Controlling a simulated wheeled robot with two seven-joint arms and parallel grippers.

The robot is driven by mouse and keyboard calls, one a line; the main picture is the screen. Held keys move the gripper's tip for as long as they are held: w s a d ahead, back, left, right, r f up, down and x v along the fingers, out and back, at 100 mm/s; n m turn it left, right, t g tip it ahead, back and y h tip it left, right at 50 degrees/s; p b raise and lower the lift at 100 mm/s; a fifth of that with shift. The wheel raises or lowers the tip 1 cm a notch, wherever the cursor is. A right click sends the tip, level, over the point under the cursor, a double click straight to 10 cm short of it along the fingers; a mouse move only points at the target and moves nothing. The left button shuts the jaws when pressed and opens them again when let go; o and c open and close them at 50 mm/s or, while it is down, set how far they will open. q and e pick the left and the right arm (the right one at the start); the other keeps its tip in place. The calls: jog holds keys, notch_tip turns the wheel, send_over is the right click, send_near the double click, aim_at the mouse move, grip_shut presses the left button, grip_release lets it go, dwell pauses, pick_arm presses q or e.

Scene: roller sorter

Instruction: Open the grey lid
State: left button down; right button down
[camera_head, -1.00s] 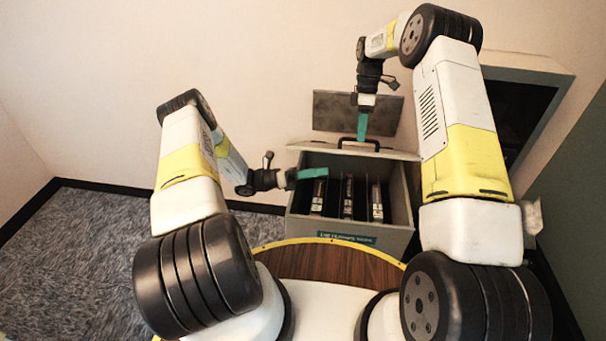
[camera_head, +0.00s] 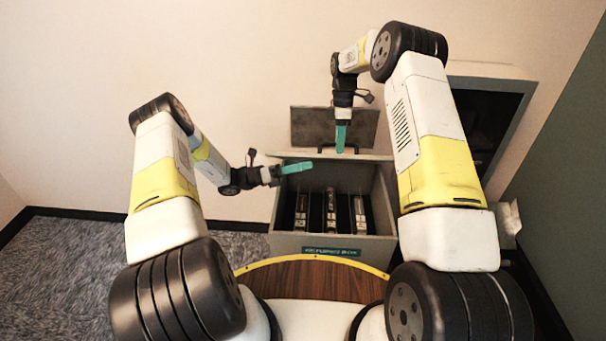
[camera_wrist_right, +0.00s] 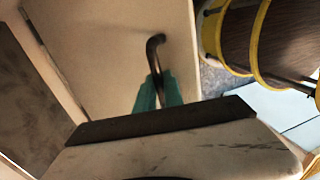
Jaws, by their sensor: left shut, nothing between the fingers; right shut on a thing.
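The grey lid (camera_head: 368,157) stands raised at the back of the open grey box (camera_head: 290,243) and shows nearly edge-on. Its dark bar handle (camera_wrist_right: 155,52) shows clearly in the right wrist view, against the lid's pale face (camera_wrist_right: 105,50). My right gripper (camera_head: 340,148) is shut on this handle with its teal fingers, which also show in the wrist view (camera_wrist_right: 158,92). In the head view the handle is partly hidden by the fingers. My left gripper (camera_head: 308,167) is shut and empty, over the box's left side, below the lid edge.
Several upright cartridge-like items (camera_head: 330,210) stand between dividers in the box. A dark panel (camera_head: 305,125) is behind the lid. A wood-topped round surface with a yellow rim (camera_head: 310,280) lies in front. A dark recess (camera_head: 487,120) is at the right.

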jog(key=c, duration=1.5)
grip_release()
jog(key=shift+w+f, duration=0.25)
jog(key=shift+w, duration=0.05)
jog(key=shift+o, duration=0.2)
jog(key=shift+a+r, duration=0.1)
jog(key=shift+r, duration=0.05)
